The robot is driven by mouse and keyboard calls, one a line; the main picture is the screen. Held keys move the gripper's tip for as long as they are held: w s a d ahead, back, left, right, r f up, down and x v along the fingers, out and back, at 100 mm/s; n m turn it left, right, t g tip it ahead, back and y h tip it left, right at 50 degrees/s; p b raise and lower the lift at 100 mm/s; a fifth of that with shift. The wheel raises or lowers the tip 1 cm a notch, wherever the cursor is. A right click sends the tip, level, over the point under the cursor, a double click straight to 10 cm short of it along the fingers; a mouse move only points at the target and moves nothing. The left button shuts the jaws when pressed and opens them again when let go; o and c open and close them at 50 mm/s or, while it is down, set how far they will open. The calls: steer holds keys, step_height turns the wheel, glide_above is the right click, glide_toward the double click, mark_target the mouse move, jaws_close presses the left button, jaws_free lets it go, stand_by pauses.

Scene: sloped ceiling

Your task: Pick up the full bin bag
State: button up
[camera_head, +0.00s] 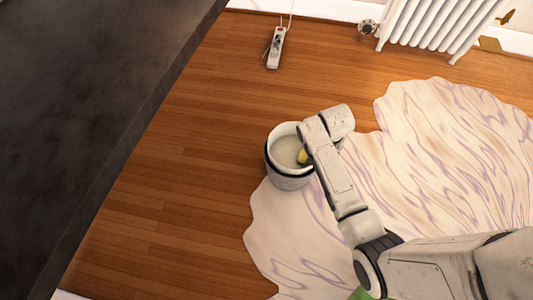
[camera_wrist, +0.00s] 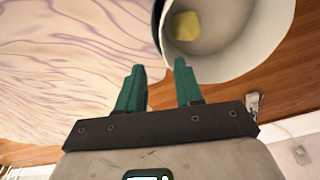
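A pale round bin (camera_head: 288,180) stands on the floor at the edge of the pale patterned rug, with a dark band below its rim. In the wrist view the bin (camera_wrist: 228,68) is at the top right, its mouth facing me. A small yellow thing (camera_wrist: 186,26) lies inside; it also shows in the head view (camera_head: 303,156). I see no clear full bag; whether the pale inside is a liner, I cannot tell. My gripper (camera_wrist: 158,70) is open and empty, its green fingers apart at the bin's rim. In the head view my arm hides the fingers.
The rug (camera_head: 440,150) covers the right side. A power strip (camera_head: 275,47) with a cord lies near the wall, and a white radiator (camera_head: 437,22) stands at the back right. A dark surface (camera_head: 80,100) fills the left. Bare wood floor (camera_head: 200,140) is clear between.

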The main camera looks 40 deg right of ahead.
steer(key=f, duration=0.1)
steer(key=w+f+b, duration=0.1)
steer(key=f, duration=0.1)
steer(key=f+b, duration=0.1)
steer(key=f, duration=0.1)
steer(key=shift+w+d+f, duration=0.2)
steer(key=shift+w+d, duration=0.1)
steer(key=shift+d, duration=0.05)
steer(key=shift+d+f+b, duration=0.15)
steer(key=shift+f+b, duration=0.85)
steer(key=shift+f, duration=0.45)
steer(key=shift+d+f+b, duration=0.15)
steer(key=shift+f+b, duration=0.8)
steer(key=shift+f, duration=0.5)
steer(key=shift+r, duration=0.1)
jaws_close()
